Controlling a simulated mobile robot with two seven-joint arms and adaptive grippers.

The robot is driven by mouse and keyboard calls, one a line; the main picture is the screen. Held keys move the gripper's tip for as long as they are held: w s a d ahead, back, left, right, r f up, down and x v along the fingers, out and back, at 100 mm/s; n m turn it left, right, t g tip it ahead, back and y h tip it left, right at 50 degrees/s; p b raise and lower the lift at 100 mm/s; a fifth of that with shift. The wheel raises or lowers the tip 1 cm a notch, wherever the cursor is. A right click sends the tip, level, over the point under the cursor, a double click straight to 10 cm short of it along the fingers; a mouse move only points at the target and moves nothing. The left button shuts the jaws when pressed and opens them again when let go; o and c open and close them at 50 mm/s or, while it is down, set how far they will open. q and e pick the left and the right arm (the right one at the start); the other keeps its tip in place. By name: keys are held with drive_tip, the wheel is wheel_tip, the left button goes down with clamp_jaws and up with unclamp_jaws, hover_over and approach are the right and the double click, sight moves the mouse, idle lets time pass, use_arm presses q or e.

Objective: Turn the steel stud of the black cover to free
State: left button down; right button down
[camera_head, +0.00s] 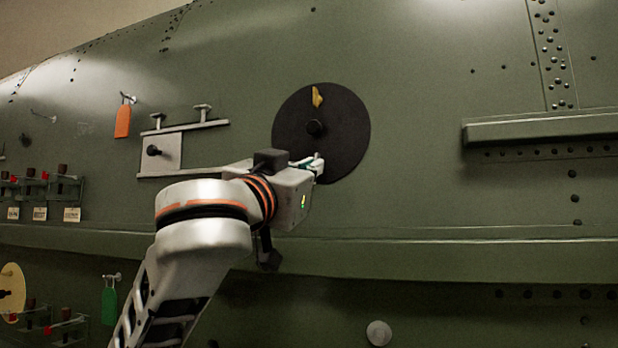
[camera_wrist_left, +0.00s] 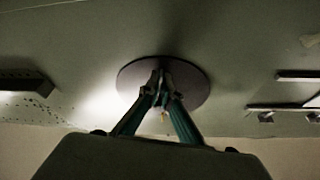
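The round black cover (camera_head: 352,140) lies against the green fuselage side, with a dark knob (camera_head: 315,128) at its middle and a yellow piece (camera_head: 317,96) near its top edge. It also shows as a dark disc in the left wrist view (camera_wrist_left: 195,86). My left gripper (camera_head: 317,162) is at the cover's lower part, below the knob. In the left wrist view its two fingers (camera_wrist_left: 159,78) converge, tips close together, over the cover. They look shut on the steel stud, which the fingertips mostly hide. My right gripper is not in view.
A pale plate with a black knob (camera_head: 160,154) and an orange tag (camera_head: 123,121) are left of the cover. A green ledge (camera_head: 540,127) sticks out at the right. A long rail (camera_head: 450,254) runs below the cover. The skin right of the cover is clear.

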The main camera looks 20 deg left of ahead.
use_arm(q)
drive_tip(key=shift+d+n+y, duration=0.2)
drive_tip(key=shift+n+y, duration=0.8)
drive_tip(key=shift+n, duration=1.2)
drive_tip(key=c, duration=2.3)
unclamp_jaws()
drive_tip(key=v, duration=1.2)
drive_tip(key=shift+f, duration=0.2)
drive_tip(key=shift+w, duration=0.1)
